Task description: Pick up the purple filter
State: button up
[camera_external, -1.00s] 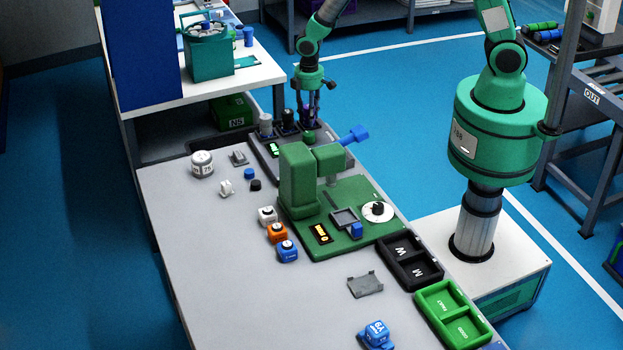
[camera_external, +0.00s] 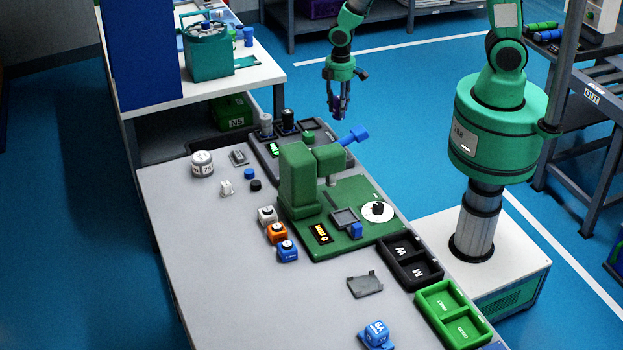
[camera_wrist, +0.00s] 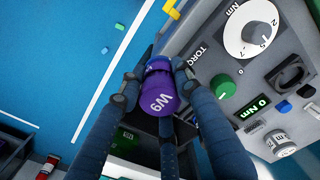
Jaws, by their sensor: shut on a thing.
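The purple filter (camera_wrist: 158,93) shows in the wrist view between my gripper's fingertips, with "W9" on its face. In the external view my gripper (camera_external: 338,112) hangs fingers down, raised beyond the back right edge of the bench. The filter is small and dark there and hard to make out between the fingers.
A dark panel (camera_external: 262,146) with a green display and a green knob (camera_external: 309,136) sits at the bench's back right. The green press (camera_external: 299,180) with its blue handle stands just in front.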

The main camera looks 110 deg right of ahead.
jog(key=shift+s+a+r, duration=0.1)
jog(key=shift+s+a, duration=0.4)
jog(key=shift+s, duration=0.25)
jog(key=shift+s+a+r, duration=0.1)
jog(key=shift+s+a, duration=0.35)
jog(key=shift+s, duration=0.35)
jog(key=shift+s+a+r, duration=0.1)
jog(key=shift+s+a, duration=0.4)
jog(key=shift+s, duration=0.25)
